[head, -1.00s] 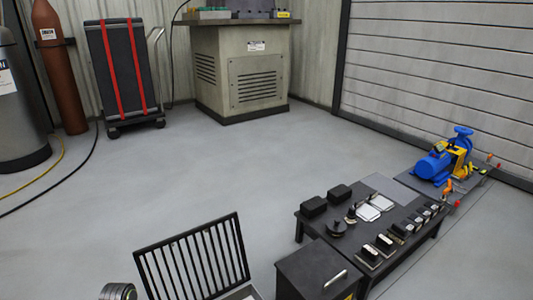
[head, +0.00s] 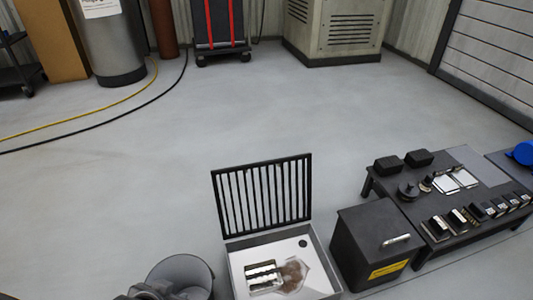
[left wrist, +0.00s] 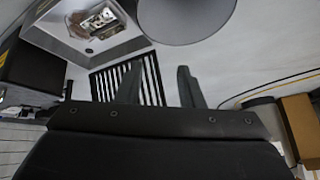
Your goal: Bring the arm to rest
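My left gripper (head: 150,291) shows only partly at the bottom edge of the head view, in front of a grey round bin (head: 200,268). In the left wrist view its two fingers (left wrist: 158,86) stand apart with nothing between them, so it is open and empty. The bin also shows in the left wrist view (left wrist: 186,22), just beyond the fingers. My right gripper is in neither view.
A white tray box (head: 236,272) with its barred lid (head: 262,195) raised holds a shiny metal part (head: 263,277) and a brownish patch. A black cabinet (head: 352,250) and a low black bench (head: 460,212) with several parts stand right. Open floor lies behind.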

